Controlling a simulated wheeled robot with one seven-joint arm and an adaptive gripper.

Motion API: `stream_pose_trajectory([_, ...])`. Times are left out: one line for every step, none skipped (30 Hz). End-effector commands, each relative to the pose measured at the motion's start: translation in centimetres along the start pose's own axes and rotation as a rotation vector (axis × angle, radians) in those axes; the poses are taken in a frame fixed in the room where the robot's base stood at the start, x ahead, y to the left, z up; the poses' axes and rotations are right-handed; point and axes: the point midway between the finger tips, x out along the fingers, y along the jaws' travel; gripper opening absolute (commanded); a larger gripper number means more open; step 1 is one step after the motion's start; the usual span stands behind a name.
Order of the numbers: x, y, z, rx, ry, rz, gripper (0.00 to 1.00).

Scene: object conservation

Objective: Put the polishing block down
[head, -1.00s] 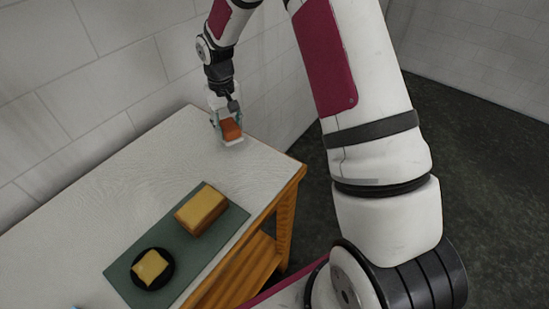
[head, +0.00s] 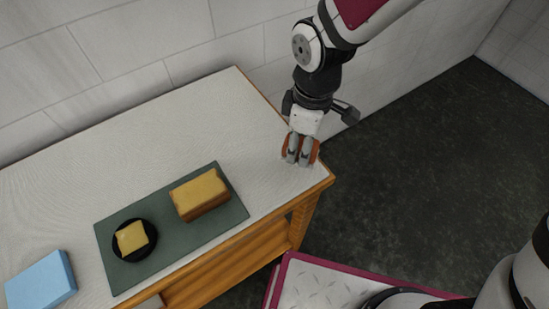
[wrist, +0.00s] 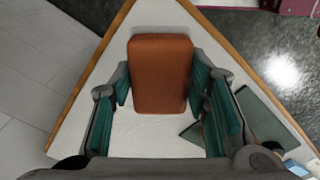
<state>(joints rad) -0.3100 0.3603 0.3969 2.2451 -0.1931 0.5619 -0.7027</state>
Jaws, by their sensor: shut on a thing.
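The polishing block is an orange-brown block with rounded edges. In the wrist view the block (wrist: 160,72) stands out between the teal finger pads over the pale tabletop. In the head view my gripper (head: 299,160) points down by the table's right corner. Its fingers hide most of the block (head: 314,152), which shows as orange edges on both sides. My gripper is shut on the block; its pads also show in the wrist view (wrist: 160,95). The block is close to the tabletop; I cannot tell whether it touches. The white-topped wooden table (head: 130,130) lies beneath.
A dark green mat (head: 170,243) holds a yellow-topped brown block (head: 200,190) and a black disc (head: 148,228) bearing a small yellow square (head: 131,236). A light blue block (head: 41,282) lies at left. The back of the table is clear. Its right edge is near my gripper.

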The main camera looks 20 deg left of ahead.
Motion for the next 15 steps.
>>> stream_pose_trajectory([0.0,-2.8,-0.8,-0.146,-0.005,0.001,0.17])
stream_pose_trajectory([0.1,-4.3,-1.0,-0.232,-0.008,0.001,0.17])
stream_pose_trajectory([0.1,-6.2,-1.2,-0.341,-0.011,0.001,0.17])
stream_pose_trajectory([0.2,-7.6,-1.3,-0.419,-0.014,0.001,0.17])
stream_pose_trajectory([0.2,-8.8,-1.3,-0.492,-0.017,0.001,0.17])
stream_pose_trajectory([0.3,-10.2,-1.2,-0.58,-0.021,0.001,0.17])
stream_pose_trajectory([0.4,-11.2,-1.0,-0.638,-0.023,0.001,0.17])
stream_pose_trajectory([0.4,-12.0,-0.9,-0.692,-0.026,0.001,0.17])
stream_pose_trajectory([0.5,-12.9,-0.7,-0.751,-0.029,0.001,0.17])
stream_pose_trajectory([0.5,-13.5,-0.6,-0.789,-0.031,0.001,0.17])
stream_pose_trajectory([0.6,-13.9,-0.4,-0.819,-0.033,0.001,0.17])
stream_pose_trajectory([0.6,-14.3,-0.4,-0.85,-0.034,0.002,0.17])
stream_pose_trajectory([0.6,-14.4,-0.4,-0.867,-0.035,0.002,0.17])
stream_pose_trajectory([0.7,-14.4,-0.4,-0.878,-0.035,0.001,0.17])
stream_pose_trajectory([0.7,-14.1,-0.6,-0.886,-0.035,0.001,0.17])
